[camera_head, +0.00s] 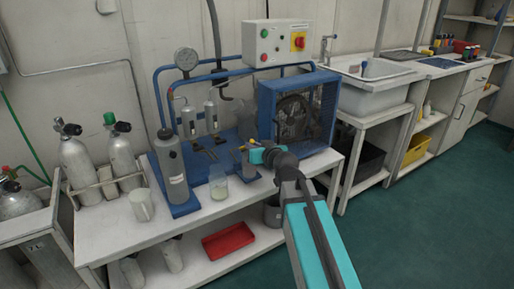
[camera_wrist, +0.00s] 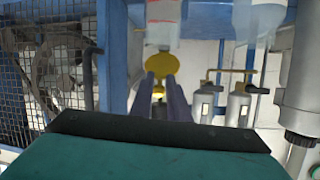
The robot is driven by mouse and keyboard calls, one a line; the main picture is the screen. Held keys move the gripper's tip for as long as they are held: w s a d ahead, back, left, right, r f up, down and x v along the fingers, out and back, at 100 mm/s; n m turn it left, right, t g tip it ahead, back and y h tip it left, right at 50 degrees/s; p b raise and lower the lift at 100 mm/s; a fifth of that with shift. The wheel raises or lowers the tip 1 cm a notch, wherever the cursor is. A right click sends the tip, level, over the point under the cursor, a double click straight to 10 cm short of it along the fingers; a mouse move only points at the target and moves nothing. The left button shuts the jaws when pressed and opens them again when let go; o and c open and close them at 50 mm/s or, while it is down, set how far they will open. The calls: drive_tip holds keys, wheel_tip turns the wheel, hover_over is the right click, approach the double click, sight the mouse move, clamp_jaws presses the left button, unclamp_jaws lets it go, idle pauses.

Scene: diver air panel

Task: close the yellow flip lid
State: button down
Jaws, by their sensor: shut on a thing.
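The yellow flip lid (camera_wrist: 162,63) shows in the wrist view as a round yellow disc at the tips of my gripper (camera_wrist: 163,80). The two dark fingers are close together on its near side, and a smaller yellow part (camera_wrist: 158,91) shows between them. My gripper is shut on the lid. The fingers cover part of it, so its hinge and exact angle cannot be made out. In the head view my gripper (camera_head: 245,150) reaches left over the blue panel frame, in front of the compressor; the lid is too small to tell there.
The caged compressor (camera_head: 297,110) stands close behind my gripper. A grey cylinder (camera_head: 172,170), a glass jar (camera_head: 219,187) and a white mug (camera_head: 141,205) stand on the bench (camera_head: 110,235). Two grey valve bodies (camera_wrist: 220,105) are close to the right of the fingers in the wrist view.

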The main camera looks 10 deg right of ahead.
drive_tip(key=shift+d+f, duration=0.1)
drive_tip(key=shift+f, duration=0.3)
drive_tip(key=c, duration=2.2)
unclamp_jaws()
drive_tip(key=shift+w+f, duration=0.15)
drive_tip(key=shift+w, duration=0.05)
drive_tip(key=o, duration=0.5)
drive_tip(key=shift+r, duration=0.2)
drive_tip(key=shift+s+r, duration=0.1)
drive_tip(key=shift+s, duration=0.05)
drive_tip(key=b+v, duration=0.5)
drive_tip(key=shift+s, duration=0.35)
drive_tip(key=b, duration=0.3)
drive_tip(key=shift+s+d+r, duration=0.1)
drive_tip(key=shift+s+d, duration=0.05)
drive_tip(key=shift+s, duration=0.15)
